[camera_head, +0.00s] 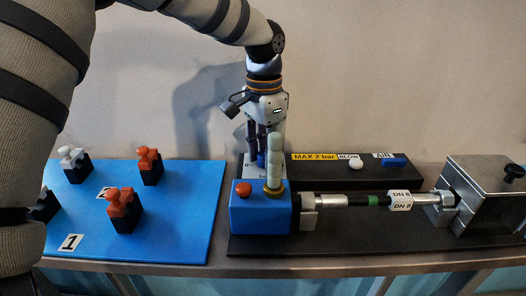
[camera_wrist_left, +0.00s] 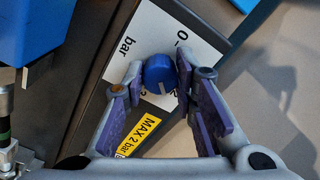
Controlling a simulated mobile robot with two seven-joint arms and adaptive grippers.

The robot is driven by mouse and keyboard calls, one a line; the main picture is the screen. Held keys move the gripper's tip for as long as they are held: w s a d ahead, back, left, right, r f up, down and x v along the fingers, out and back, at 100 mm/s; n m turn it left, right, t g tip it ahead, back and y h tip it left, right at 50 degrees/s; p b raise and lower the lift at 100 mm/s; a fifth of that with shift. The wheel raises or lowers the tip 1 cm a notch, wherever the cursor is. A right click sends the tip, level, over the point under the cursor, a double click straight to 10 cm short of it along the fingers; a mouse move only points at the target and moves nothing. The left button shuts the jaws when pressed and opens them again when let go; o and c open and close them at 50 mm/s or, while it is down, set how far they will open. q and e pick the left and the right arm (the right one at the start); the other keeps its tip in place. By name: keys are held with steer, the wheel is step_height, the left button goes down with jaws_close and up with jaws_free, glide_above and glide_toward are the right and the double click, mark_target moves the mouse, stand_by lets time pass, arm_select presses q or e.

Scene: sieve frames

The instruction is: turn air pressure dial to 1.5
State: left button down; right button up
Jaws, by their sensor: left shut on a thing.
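The air pressure dial is a round blue knob (camera_wrist_left: 157,70) on a white scale plate (camera_wrist_left: 148,32), seen from above in the left wrist view. A light pointer mark shows on the knob's lower edge in that view. The plate shows "bar" and a "0"; other scale numbers are partly hidden by the fingers, so I cannot read the setting. My left gripper (camera_wrist_left: 158,80) is shut on the knob, one finger on each side. In the head view my left gripper (camera_head: 263,158) points straight down behind the blue block, and the knob is mostly hidden between its fingers. My right gripper is not in view.
A blue block (camera_head: 259,217) with an orange button (camera_head: 243,190) and a pale stacked column (camera_head: 274,160) stands just in front of the gripper. A black panel (camera_head: 330,175) with a white and a blue knob (camera_head: 393,161) lies right. A blue board (camera_head: 185,215) with several clamps lies left.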

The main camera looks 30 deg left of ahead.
arm_select(q)
steer(key=n, duration=0.4)
steer(key=shift+n, duration=2)
steer(key=c, duration=1.3)
jaws_free()
step_height(320, 180, up, 12)
